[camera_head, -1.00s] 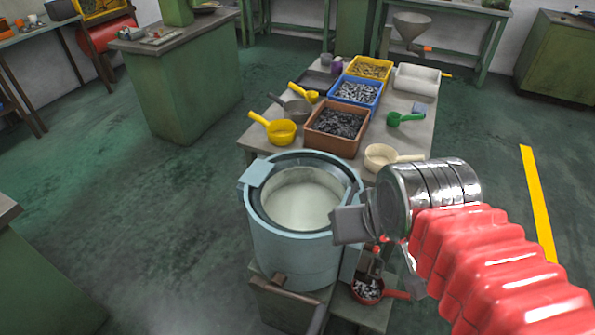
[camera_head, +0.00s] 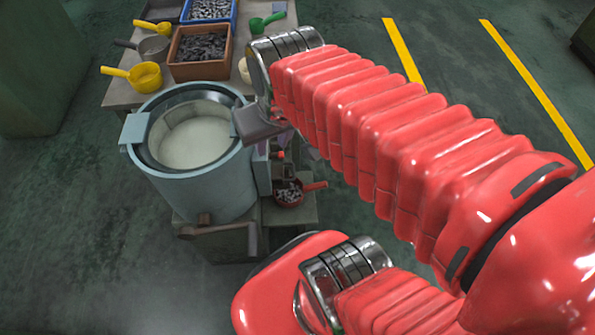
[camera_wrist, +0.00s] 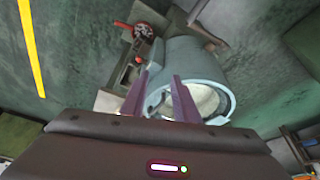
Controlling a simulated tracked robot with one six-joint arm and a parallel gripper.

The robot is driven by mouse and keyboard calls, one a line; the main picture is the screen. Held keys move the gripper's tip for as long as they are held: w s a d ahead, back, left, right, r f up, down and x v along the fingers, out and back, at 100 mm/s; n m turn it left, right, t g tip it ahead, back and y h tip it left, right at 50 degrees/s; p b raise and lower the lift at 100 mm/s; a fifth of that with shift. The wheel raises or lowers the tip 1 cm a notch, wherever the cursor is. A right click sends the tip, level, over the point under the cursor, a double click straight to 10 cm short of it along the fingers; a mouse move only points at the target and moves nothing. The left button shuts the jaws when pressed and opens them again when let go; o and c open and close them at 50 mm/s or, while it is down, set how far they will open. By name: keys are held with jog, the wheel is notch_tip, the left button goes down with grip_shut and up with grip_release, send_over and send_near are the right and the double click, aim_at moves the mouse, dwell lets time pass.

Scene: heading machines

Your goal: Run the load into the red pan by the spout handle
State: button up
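The red pan (camera_head: 289,196) sits low beside the blue-grey drum (camera_head: 214,187), its red handle pointing right, with small shiny pieces in it. It also shows in the wrist view (camera_wrist: 144,32), at the top. A small red-tipped lever (camera_head: 278,155), apparently the spout handle, stands above the pan; its red knob shows in the wrist view (camera_wrist: 138,60). My gripper (camera_wrist: 161,74) is open and empty, its two fingers apart, over the drum's near side with the knob beyond the left fingertip. In the head view my arm mostly hides the fingers.
The drum's open top shows a pale inside. Behind it a table (camera_head: 122,95) carries a brown bin (camera_head: 200,70) of dark pieces, a blue bin (camera_head: 210,20) and several scoops, including a yellow one (camera_head: 146,76). Green floor with yellow lines (camera_head: 535,95) lies open to the right.

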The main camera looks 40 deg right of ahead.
jog(key=s+d+f+m+y, duration=0.2)
jog(key=d+f+m+y, duration=0.25)
jog(key=f, duration=0.65)
jog(key=s+d+f+m+y, duration=0.1)
jog(key=d+f+m+y, duration=0.2)
jog(key=d+f, duration=0.55)
jog(key=s+d+f+m+y, duration=0.2)
jog(key=d+f+m+y, duration=0.15)
jog(key=f, duration=1.05)
notch_tip(320, 180, down, 7)
jog(key=w+d+m+t, duration=0.1)
jog(key=w+d+t, duration=0.1)
jog(key=t, duration=0.4)
jog(key=w+d+n+t+h, duration=0.1)
jog(key=w+d+n+t, duration=0.2)
jog(key=w+d, duration=0.1)
jog(key=shift+d+r+n+h, duration=0.3)
jog(key=shift+d+r+n, duration=0.1)
jog(key=shift+d, duration=0.15)
jog(key=shift+w, duration=0.1)
jog(key=x, duration=1.3)
jog(key=shift+w+a+f, duration=0.15)
jog(key=shift+w+a, duration=0.15)
